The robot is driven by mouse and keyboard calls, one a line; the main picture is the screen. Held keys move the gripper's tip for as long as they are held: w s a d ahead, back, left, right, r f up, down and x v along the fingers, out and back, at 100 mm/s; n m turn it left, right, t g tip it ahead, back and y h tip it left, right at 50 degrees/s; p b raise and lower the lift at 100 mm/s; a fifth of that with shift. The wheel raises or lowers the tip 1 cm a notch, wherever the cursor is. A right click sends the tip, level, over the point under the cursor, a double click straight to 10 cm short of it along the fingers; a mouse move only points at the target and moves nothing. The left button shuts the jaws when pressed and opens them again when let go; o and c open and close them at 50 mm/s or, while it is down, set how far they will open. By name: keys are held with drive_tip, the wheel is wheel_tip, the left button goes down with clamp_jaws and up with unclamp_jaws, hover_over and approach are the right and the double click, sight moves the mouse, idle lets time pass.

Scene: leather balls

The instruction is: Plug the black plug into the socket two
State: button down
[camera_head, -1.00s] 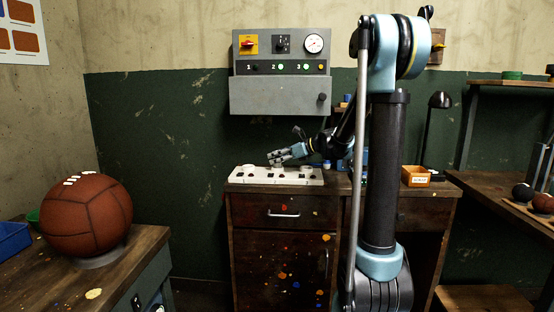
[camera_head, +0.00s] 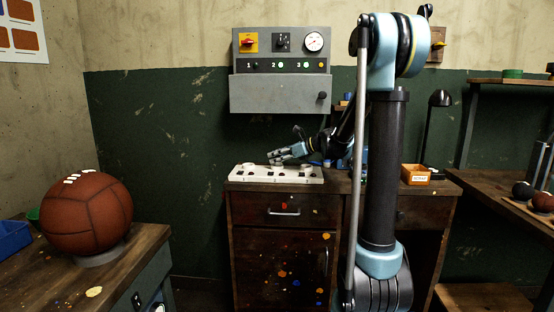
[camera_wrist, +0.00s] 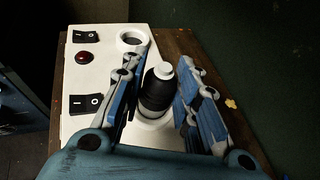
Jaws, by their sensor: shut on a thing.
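The white socket strip (camera_head: 240,174) lies on the wooden cabinet in the head view; it also fills the left middle of the wrist view (camera_wrist: 80,65). My gripper (camera_head: 272,158) is low over the strip's middle. In the wrist view my gripper (camera_wrist: 165,88) is shut on the black plug (camera_wrist: 157,92), with blue-padded fingers on both sides. The plug is upright, with a pale round top, and stands at a white socket ring. Whether its pins are seated is hidden. An empty round socket (camera_wrist: 132,39) shows ahead of it. No socket number is legible on the strip.
Black rocker switches (camera_wrist: 85,104) and a red button (camera_wrist: 85,57) sit on the strip. A grey panel (camera_head: 280,55) with lamps numbered 1 to 3 hangs above; 2 and 3 glow green. An orange box (camera_head: 415,175) stands right of my arm. A leather ball (camera_head: 87,213) is at left.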

drive_tip(key=shift+f, duration=0.35)
idle(0.3)
drive_tip(key=c, duration=1.2)
unclamp_jaws()
drive_tip(key=shift+o, duration=0.2)
drive_tip(key=v, duration=1.2)
drive_tip(key=shift+w, duration=0.1)
drive_tip(key=s+d+f+n+g+h, duration=0.1)
drive_tip(key=s+d+f+n+h, duration=0.3)
drive_tip(key=s+f+n, duration=0.3)
drive_tip(key=s+d+f+n+g+h, duration=0.1)
drive_tip(key=s+d+f+n+h, duration=0.3)
drive_tip(key=s, duration=1.3)
drive_tip(key=s+d+f+n+g+h, duration=0.1)
drive_tip(key=s+d+f+n+h, duration=0.3)
drive_tip(key=s+f+n, duration=0.6)
drive_tip(key=shift+s+d+f+n, duration=0.3)
drive_tip(key=shift+s+d+n, duration=0.65)
drive_tip(key=shift+s+n, duration=0.2)
